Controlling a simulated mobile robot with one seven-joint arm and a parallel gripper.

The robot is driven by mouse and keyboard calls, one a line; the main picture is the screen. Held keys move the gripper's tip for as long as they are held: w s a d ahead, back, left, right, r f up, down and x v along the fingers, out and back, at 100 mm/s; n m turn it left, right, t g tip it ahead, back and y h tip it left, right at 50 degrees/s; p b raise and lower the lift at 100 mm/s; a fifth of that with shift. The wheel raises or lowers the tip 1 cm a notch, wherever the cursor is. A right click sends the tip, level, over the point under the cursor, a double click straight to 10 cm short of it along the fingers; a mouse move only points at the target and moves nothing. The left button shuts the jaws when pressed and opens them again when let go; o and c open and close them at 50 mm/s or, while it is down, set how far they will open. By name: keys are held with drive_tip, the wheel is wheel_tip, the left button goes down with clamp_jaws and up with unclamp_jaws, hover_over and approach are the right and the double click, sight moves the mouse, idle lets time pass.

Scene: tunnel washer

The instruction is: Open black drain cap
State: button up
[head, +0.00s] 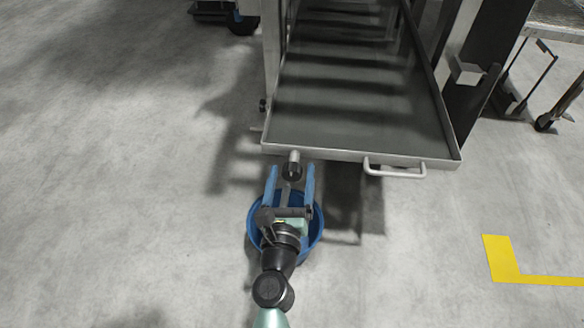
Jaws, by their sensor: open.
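The black drain cap (292,172) sits at the end of a short metal drain pipe (294,157) under the front left edge of the metal tray (360,115). My gripper (291,168) is open, with its two blue fingers pointing toward the tray. In the picture the cap lies between the fingertips, one finger to each side, with gaps visible. I cannot tell whether the fingers are at the cap's height. The cap appears to be on the pipe.
A blue bucket (318,232) stands on the floor below my gripper, partly hidden by it. The tray has a metal handle (394,173) right of the pipe. A wheeled cart (545,75) stands at the far right. The floor at left is clear; yellow tape marks the right.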

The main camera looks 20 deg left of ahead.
drive_tip(key=shift+w+a, duration=0.2)
drive_tip(key=shift+w, duration=0.5)
drive_tip(key=shift+c, duration=0.2)
clamp_jaws()
